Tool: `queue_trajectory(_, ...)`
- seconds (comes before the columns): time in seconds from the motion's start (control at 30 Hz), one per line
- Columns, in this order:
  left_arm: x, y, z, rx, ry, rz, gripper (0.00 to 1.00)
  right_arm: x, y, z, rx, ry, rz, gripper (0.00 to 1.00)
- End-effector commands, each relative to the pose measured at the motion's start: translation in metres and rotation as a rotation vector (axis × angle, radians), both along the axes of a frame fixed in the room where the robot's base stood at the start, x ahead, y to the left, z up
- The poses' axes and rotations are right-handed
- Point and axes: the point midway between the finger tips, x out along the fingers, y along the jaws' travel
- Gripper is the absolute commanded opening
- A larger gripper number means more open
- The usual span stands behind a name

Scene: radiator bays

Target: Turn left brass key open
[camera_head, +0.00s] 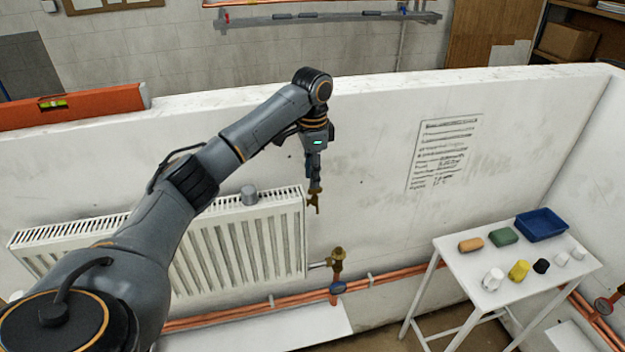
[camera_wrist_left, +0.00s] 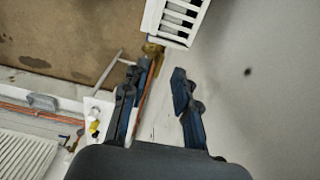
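A small brass key (camera_head: 314,203) shows at the upper right end of the white radiator (camera_head: 245,250), just below my left gripper (camera_head: 315,184). In the head view the fingertips overlap or nearly touch the key; I cannot tell which. In the left wrist view my left gripper (camera_wrist_left: 162,75) has its two dark blue fingers apart, with nothing clearly between them. A brass part (camera_wrist_left: 153,49) shows there by the radiator's end (camera_wrist_left: 178,20), near the tip of the left-hand finger; I cannot tell whether it is the key or the valve. My right gripper is not in view.
A brass valve (camera_head: 337,262) with a blue wheel (camera_head: 337,288) stands at the radiator's lower right on copper pipes (camera_head: 385,281). A white table (camera_head: 480,270) with a blue tray (camera_head: 541,225) and several small items stands right.

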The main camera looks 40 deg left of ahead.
Motion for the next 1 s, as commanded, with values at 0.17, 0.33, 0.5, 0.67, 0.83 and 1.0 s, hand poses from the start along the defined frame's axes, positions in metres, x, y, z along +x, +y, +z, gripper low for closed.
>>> queue_trajectory(0.17, 0.000, 0.000, -0.023, 0.001, 0.002, 0.000, 0.29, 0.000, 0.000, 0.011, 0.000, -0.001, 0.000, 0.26)
queue_trajectory(0.33, 0.000, 0.000, -0.033, 0.001, -0.001, 0.000, 0.29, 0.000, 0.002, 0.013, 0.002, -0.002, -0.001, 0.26)
queue_trajectory(0.5, 0.000, 0.000, -0.034, 0.001, -0.001, 0.000, 0.29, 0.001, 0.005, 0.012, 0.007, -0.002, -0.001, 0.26)
queue_trajectory(0.67, 0.000, 0.000, -0.034, 0.001, -0.001, 0.000, 0.15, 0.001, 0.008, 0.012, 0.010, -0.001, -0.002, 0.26)
queue_trajectory(0.83, 0.000, 0.000, -0.034, 0.001, -0.001, 0.000, 0.00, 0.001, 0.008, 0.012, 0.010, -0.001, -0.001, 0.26)
queue_trajectory(1.0, 0.000, 0.000, -0.034, 0.000, -0.001, 0.002, 0.00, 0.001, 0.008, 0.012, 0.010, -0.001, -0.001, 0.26)
